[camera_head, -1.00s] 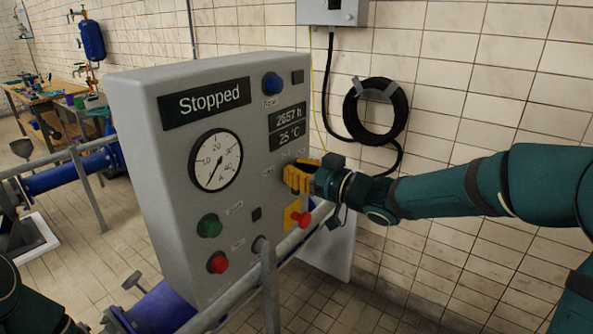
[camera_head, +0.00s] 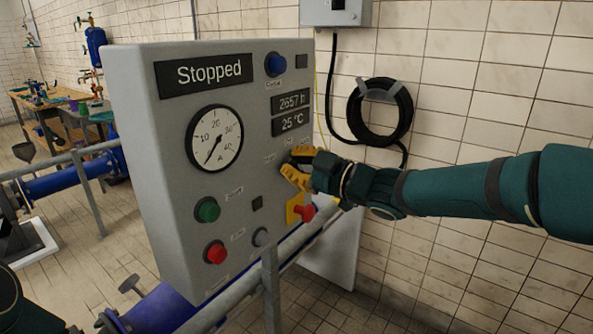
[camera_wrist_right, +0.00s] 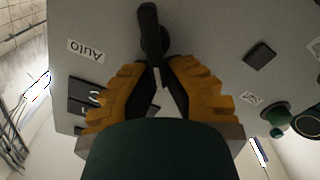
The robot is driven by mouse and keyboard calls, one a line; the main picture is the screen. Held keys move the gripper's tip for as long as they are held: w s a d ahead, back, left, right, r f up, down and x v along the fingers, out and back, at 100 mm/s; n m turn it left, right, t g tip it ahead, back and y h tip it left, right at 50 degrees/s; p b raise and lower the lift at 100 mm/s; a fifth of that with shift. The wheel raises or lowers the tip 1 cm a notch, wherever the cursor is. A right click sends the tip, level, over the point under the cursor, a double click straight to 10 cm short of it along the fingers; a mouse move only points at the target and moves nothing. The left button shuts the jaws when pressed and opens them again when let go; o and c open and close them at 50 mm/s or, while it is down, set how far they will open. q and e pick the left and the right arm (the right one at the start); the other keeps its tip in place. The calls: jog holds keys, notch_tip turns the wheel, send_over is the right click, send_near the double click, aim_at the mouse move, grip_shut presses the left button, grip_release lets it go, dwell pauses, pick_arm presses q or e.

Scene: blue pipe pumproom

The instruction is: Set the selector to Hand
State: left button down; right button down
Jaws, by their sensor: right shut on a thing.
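The grey control panel (camera_head: 170,240) fills the middle of the head view. The selector (camera_wrist_right: 150,35) is a black knob with a long handle on the panel face, seen in the wrist view. My right gripper (camera_head: 297,168) is at the panel's right side, its yellow fingers shut on the selector handle. In the wrist view, the fingers (camera_wrist_right: 158,82) sit either side of the handle. In the head view the gripper hides most of the selector.
A red knob on a yellow plate (camera_head: 294,214) sits just below my right gripper. Green (camera_head: 207,210) and red (camera_head: 215,252) buttons are lower left. The display (camera_head: 208,71) reads "Stopped". A grey rail (camera_head: 240,291) runs in front below the panel.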

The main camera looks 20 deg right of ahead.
jog(key=shift+a+f+n+b, duration=0.1)
jog(key=shift+f+n+b, duration=0.05)
jog(key=shift+n+b, duration=0.3)
jog(key=shift+s, duration=0.1)
jog(key=c, duration=1)
grip_release()
jog(key=shift+a, duration=0.1)
jog(key=v, duration=1.2)
